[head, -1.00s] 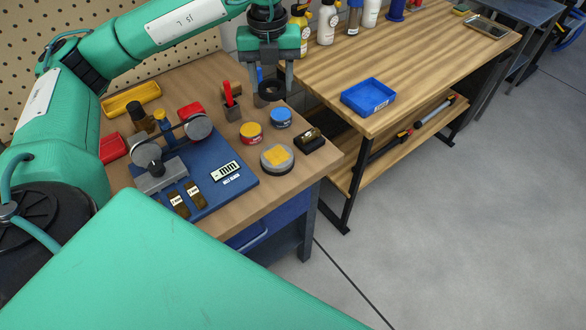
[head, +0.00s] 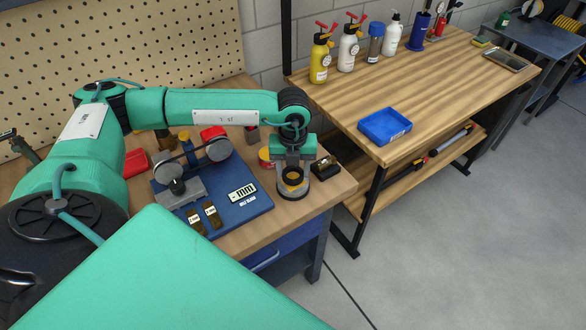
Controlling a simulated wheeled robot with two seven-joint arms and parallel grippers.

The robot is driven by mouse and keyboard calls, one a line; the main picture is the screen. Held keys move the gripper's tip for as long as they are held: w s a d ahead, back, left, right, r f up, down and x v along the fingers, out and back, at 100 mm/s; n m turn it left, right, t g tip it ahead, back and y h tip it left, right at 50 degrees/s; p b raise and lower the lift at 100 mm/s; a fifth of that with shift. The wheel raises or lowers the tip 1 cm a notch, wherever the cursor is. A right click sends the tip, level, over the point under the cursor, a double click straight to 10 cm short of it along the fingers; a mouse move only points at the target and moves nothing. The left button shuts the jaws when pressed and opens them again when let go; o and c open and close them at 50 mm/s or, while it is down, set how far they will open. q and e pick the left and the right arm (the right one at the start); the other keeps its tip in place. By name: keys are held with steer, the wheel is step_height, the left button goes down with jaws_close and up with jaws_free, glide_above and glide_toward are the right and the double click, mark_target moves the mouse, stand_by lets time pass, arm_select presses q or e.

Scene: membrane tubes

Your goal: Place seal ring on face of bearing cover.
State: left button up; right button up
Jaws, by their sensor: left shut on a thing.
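My left gripper (head: 293,172) points down at the right front of the workbench. It is shut on the black seal ring (head: 292,177). The ring is held over the round grey bearing cover (head: 293,193), and a patch of the cover's yellow face shows through it. From this angle I cannot tell whether the ring touches the face. The gripper hides the far part of the cover. My right gripper is not in view.
A blue plate with a belt and pulley rig (head: 239,208) lies left of the cover. A blue tray (head: 385,126) sits on the other table.

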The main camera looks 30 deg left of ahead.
arm_select(q)
steer(key=shift+f, duration=0.65)
steer(key=shift+f, duration=0.1)
steer(key=shift+f, duration=0.15)
steer(key=o, duration=0.9)
steer(key=shift+o, duration=0.2)
